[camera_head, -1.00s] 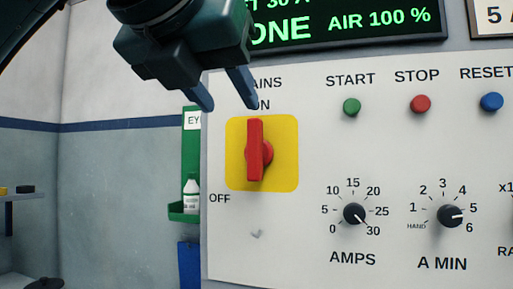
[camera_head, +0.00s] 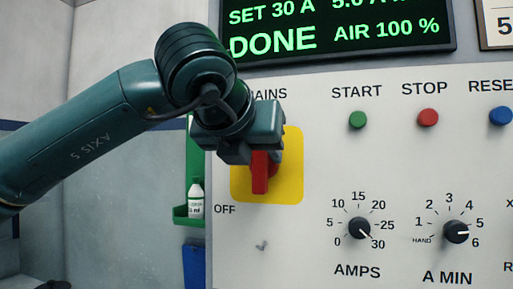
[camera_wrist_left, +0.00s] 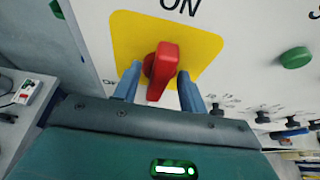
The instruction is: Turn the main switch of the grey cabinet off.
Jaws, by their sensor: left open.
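The main switch is a red handle (camera_head: 260,173) on a yellow square plate (camera_head: 292,185) on the grey cabinet's panel (camera_head: 320,240). The handle stands upright, towards ON; the OFF label is at the plate's lower left. My left gripper (camera_wrist_left: 157,88) is open in the left wrist view, with one blue finger on each side of the red handle (camera_wrist_left: 162,70). A gap shows between the handle and the fingers, at least on the right. In the head view my left gripper covers the handle's upper part and hides the fingers. My right gripper is not in view.
Green start (camera_head: 358,120), red stop (camera_head: 428,117) and blue reset (camera_head: 500,116) buttons sit right of the switch. AMPS (camera_head: 359,228) and A MIN (camera_head: 456,232) knobs are below them. A green holder with a bottle (camera_head: 196,198) is left of the panel. The display (camera_head: 340,28) reads DONE.

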